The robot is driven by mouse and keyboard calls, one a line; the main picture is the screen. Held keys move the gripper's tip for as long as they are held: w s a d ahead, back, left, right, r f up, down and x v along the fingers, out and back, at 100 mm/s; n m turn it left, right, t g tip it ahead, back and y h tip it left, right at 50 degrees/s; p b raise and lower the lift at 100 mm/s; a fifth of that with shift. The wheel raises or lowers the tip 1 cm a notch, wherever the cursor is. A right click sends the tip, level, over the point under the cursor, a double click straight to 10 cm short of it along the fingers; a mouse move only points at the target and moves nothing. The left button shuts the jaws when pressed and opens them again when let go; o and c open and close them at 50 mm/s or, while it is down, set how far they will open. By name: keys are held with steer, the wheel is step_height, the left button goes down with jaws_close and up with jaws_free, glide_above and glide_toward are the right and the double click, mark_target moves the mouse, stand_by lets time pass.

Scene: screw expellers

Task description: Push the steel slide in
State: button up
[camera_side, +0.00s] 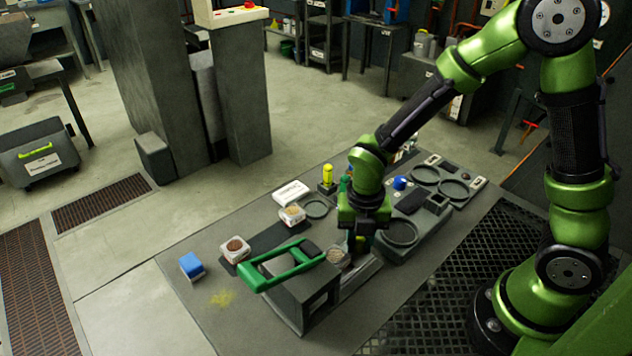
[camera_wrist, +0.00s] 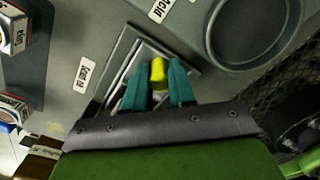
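The steel slide (camera_wrist: 194,61) is a grey metal plate in a frame, seen in the wrist view beside a label that seems to read "Feed in". A yellow knob (camera_wrist: 158,72) stands up over it. My gripper (camera_wrist: 160,78) has its two teal fingers on either side of the knob, close to it. The frames do not show clearly whether the fingers press on the knob or leave a thin gap. In the side view my gripper (camera_side: 360,238) points down at the bench, behind the green-handled machine, and my wrist hides most of the slide.
A dark machine with a green handle (camera_side: 290,266) stands just left of my gripper. A small tub (camera_side: 338,257) sits close by. Round trays (camera_side: 400,232) lie to the right. A blue-topped box (camera_side: 191,266) and a brown-filled tub (camera_side: 235,248) are at the bench's left.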

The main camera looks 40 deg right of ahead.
mark_target(344, 252)
jaws_close()
steer(key=shift+a, duration=2.25)
steer(key=o, duration=0.8)
jaws_free()
step_height(344, 252, up, 17)
